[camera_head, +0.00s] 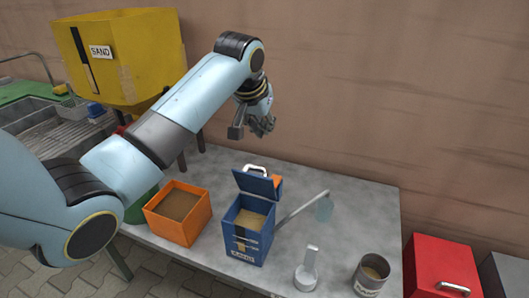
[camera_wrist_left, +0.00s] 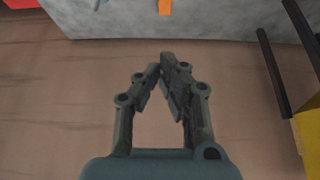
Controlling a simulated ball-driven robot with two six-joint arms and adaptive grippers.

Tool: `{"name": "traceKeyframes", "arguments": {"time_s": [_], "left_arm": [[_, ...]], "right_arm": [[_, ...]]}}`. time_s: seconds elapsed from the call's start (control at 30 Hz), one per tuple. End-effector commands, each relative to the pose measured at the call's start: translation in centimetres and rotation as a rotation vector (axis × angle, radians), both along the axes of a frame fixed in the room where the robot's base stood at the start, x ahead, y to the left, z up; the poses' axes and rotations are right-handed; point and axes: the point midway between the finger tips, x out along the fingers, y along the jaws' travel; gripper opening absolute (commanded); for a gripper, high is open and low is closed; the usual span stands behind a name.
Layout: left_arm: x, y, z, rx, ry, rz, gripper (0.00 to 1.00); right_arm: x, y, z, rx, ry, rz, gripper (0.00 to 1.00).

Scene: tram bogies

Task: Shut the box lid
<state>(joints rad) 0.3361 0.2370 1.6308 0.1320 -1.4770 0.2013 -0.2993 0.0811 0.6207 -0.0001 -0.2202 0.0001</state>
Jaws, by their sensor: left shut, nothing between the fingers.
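The blue box (camera_head: 244,240) stands on the grey table and holds sand-coloured material. Its blue lid (camera_head: 257,184) is open, raised at the back edge, with a pale handle (camera_head: 256,168) on it. My left gripper (camera_head: 263,128) is above and behind the lid, apart from it. In the left wrist view its fingers (camera_wrist_left: 160,72) are closed together with nothing between them. The box and lid cannot be made out in the wrist view. My right gripper is in neither view.
An orange box (camera_head: 164,230) of sand stands left of the blue box. A yellow sand hopper (camera_head: 140,55) is behind left.

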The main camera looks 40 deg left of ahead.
Motion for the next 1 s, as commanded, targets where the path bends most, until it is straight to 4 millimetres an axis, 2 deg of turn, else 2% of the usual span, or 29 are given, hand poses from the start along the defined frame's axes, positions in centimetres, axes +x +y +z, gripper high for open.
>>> {"name": "traceKeyframes", "arguments": {"time_s": [0.17, 0.63, 0.7, 0.8, 1.0], "left_arm": [[1.0, 0.3, -1.1, -0.004, 0.000, 0.006, 0.00], [5.1, 1.2, -9.0, -0.002, -0.001, 0.004, 0.00], [3.6, 0.9, -8.8, -0.001, 0.000, 0.003, 0.00], [2.5, 0.6, -8.8, -0.001, -0.002, 0.004, 0.00], [1.2, 0.4, -9.1, -0.001, -0.002, 0.004, 0.00]], "right_arm": [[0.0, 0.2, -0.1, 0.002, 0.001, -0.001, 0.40], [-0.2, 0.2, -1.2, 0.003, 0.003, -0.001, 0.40], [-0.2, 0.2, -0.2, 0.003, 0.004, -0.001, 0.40], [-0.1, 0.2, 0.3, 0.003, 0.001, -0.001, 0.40], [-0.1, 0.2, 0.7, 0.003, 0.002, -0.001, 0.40]]}}
